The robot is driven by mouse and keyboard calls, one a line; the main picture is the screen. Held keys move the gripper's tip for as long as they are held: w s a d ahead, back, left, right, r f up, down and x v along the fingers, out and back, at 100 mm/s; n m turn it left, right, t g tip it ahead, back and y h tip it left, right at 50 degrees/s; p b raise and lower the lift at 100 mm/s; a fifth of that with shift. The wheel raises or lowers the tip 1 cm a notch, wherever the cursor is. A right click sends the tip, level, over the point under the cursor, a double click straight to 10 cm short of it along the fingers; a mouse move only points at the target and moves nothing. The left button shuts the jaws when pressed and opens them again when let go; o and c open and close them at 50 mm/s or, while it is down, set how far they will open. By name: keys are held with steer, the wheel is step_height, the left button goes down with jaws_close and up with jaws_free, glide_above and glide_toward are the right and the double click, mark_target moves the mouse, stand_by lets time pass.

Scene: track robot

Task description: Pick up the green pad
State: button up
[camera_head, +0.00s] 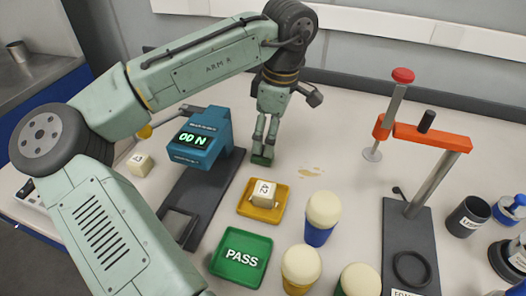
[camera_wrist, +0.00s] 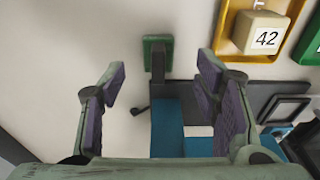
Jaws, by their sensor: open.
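A small green pad (camera_head: 262,160) stands on the table just below my fingertips in the head view. In the wrist view the green pad (camera_wrist: 158,42) is at the top middle, beyond the fingertips and between their lines, with a darker upright part on it. My gripper (camera_head: 265,133) points down over it. In the wrist view my gripper (camera_wrist: 163,80) has its purple-padded fingers wide apart with nothing between them. Whether the fingers touch the pad is hard to tell.
A blue device with a lit display (camera_head: 200,138) stands close left of my gripper. A yellow tray (camera_head: 245,211) holds a cube marked 42 (camera_head: 264,194). A green PASS tray (camera_head: 241,257), several domed stamps and an orange-armed press (camera_head: 425,136) stand nearer and right.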

mark_target(263, 147)
steer(key=f, duration=0.1)
steer(key=a+f+p, duration=0.1)
steer(key=f, duration=0.2)
steer(key=shift+w+a+f, duration=0.2)
steer(key=shift+w+f, duration=0.05)
steer(key=shift+f, duration=0.1)
steer(key=shift+w+f, duration=0.1)
steer(key=shift+f, duration=0.3)
steer(key=shift+c, duration=0.2)
steer(key=c, duration=1.2)
